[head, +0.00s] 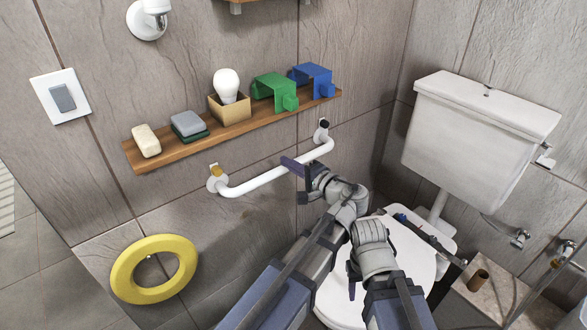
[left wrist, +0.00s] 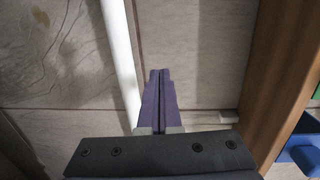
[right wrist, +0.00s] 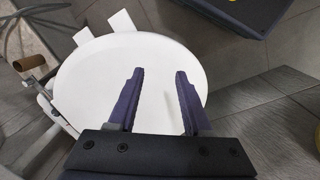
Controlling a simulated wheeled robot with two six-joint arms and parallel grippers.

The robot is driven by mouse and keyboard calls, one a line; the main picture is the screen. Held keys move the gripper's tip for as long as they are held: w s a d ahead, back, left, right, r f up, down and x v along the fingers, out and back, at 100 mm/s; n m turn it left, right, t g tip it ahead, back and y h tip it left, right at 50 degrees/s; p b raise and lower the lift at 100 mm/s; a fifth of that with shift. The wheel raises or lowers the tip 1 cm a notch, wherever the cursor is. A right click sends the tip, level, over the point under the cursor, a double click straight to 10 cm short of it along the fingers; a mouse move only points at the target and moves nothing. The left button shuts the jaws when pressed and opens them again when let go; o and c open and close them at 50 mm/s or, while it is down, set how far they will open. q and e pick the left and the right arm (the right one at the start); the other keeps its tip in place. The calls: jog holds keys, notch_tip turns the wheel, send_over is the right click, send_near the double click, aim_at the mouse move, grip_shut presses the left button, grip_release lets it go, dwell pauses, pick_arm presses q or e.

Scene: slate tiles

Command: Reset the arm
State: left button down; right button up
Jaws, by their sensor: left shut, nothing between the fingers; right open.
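My left gripper (head: 290,165) is at the wall, close to the white grab bar (head: 262,181) and below the wooden shelf. In the left wrist view its purple fingers (left wrist: 160,74) are together and empty, beside the bar. I cannot tell whether they touch it. My right gripper (right wrist: 160,75) is open and empty, its two dark fingers apart over the white toilet lid (right wrist: 130,70).
The wooden shelf (head: 180,150) holds soap pieces, a bulb in a box (head: 230,108), a green holder (head: 273,88) and a blue holder (head: 312,78). A yellow ring (head: 125,280) is at lower left. A white cistern (head: 470,130) and a brown roll (head: 479,280) are at right.

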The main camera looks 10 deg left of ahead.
pick_arm(q)
jog(key=shift+m+t+h, duration=0.5)
jog(key=shift+m+t, duration=0.1)
jog(key=shift+t, duration=0.1)
jog(key=d, duration=0.1)
jog(key=s+d, duration=0.1)
jog(key=d, duration=0.2)
jog(key=shift+s+d, duration=0.35)
pick_arm(e)
jog(key=shift+w+a, duration=0.6)
jog(key=shift+w, duration=0.35)
pick_arm(q)
jog(key=x, duration=0.7)
jog(key=shift+w+r, duration=0.3)
jog(key=shift+w, duration=0.2)
pick_arm(e)
jog(key=shift+s+d, duration=0.25)
jog(key=shift+s, duration=0.15)
